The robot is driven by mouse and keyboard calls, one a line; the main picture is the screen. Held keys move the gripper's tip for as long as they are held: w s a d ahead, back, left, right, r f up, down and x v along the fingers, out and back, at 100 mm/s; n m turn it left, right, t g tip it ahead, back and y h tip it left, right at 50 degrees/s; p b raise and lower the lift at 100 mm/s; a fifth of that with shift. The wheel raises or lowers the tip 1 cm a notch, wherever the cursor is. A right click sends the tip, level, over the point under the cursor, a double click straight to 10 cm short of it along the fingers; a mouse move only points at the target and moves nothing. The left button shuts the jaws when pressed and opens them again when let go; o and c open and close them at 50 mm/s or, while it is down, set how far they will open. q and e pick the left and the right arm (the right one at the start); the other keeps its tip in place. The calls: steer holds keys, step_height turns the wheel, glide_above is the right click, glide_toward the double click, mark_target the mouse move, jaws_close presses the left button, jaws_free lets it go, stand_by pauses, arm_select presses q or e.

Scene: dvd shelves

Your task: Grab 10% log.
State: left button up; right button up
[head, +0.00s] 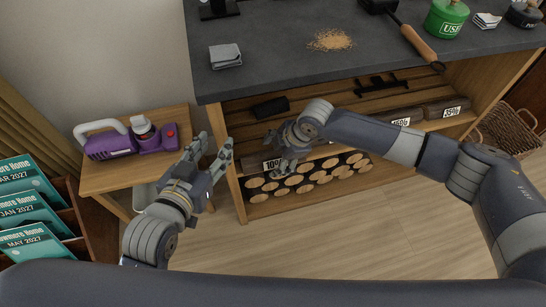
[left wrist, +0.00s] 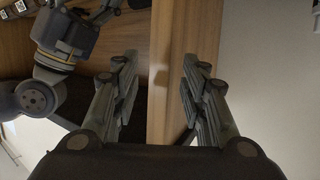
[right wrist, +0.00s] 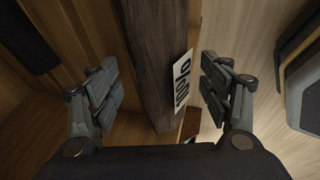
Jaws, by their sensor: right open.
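The 10% log (head: 272,165) is a dark wooden block with a white label, lying on the middle shelf of the wooden unit under the counter. In the right wrist view the log (right wrist: 155,45) runs between the spread fingers of my right gripper (right wrist: 158,78), with its label facing right. Gaps show on both sides. In the head view my right gripper (head: 287,158) is at the shelf and hides part of the log. My left gripper (head: 215,155) is open and empty, left of the unit; its wrist view shows the unit's wooden edge beyond the fingers.
Other labelled logs, 15% (head: 401,122) and 35% (head: 451,112), lie further right on the shelf. Round cut logs (head: 300,182) fill the shelf below. A side table (head: 118,178) with a purple device (head: 110,146) stands left. A wicker basket (head: 508,132) stands right.

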steer(key=c, duration=1.2)
steer(key=shift+c, duration=0.2)
steer(key=shift+r, duration=0.15)
